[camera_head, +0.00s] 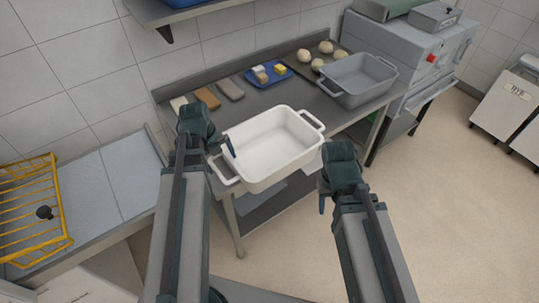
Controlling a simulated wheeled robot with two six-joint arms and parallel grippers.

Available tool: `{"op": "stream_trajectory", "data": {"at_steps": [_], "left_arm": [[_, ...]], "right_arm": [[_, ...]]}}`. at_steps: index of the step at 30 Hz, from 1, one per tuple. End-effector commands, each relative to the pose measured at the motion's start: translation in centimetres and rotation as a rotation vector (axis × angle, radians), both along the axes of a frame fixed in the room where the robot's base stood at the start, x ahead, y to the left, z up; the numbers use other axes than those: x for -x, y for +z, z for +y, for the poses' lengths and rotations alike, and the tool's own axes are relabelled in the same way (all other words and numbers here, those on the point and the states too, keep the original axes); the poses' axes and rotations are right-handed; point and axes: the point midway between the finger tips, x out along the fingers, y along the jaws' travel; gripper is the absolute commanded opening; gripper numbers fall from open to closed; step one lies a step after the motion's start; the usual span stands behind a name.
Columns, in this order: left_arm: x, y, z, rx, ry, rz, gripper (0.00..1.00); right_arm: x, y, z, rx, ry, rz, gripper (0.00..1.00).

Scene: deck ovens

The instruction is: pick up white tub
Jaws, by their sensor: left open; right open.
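The white tub (275,148) is a rectangular open container with a loop handle at each end. It sits at the front of the grey steel table (243,115), tilted in the picture, and looks empty. My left gripper (222,148) is open at the tub's left end, near its left handle (224,170); I cannot tell whether it touches. My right gripper (322,196) is open in front of the tub's right part, apart from the right handle (312,120).
A grey tub (357,78) stands right of the white tub. Behind are a blue tray (268,75) with small blocks, a dark tray with several dough balls (326,47), and brown and grey blocks (207,98). A yellow wire basket (32,210) stands at left.

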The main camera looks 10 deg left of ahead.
Motion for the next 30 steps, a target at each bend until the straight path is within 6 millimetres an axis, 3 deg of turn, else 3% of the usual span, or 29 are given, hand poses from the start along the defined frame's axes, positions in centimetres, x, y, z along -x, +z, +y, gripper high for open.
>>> {"op": "stream_trajectory", "data": {"at_steps": [1, 5, 30], "left_arm": [[-0.1, -1.4, -0.1, 0.000, 0.000, 0.000, 1.00], [-0.3, -2.3, -0.2, 0.000, 0.000, 0.000, 1.00], [-0.3, -2.7, -0.2, 0.000, 0.000, 0.000, 1.00]], "right_arm": [[0.0, -1.4, 0.0, 0.000, 0.000, 0.000, 0.50], [0.0, -2.3, 0.0, 0.000, -0.001, 0.000, 0.50], [0.0, -2.7, 0.0, 0.000, -0.001, 0.000, 0.50]]}}
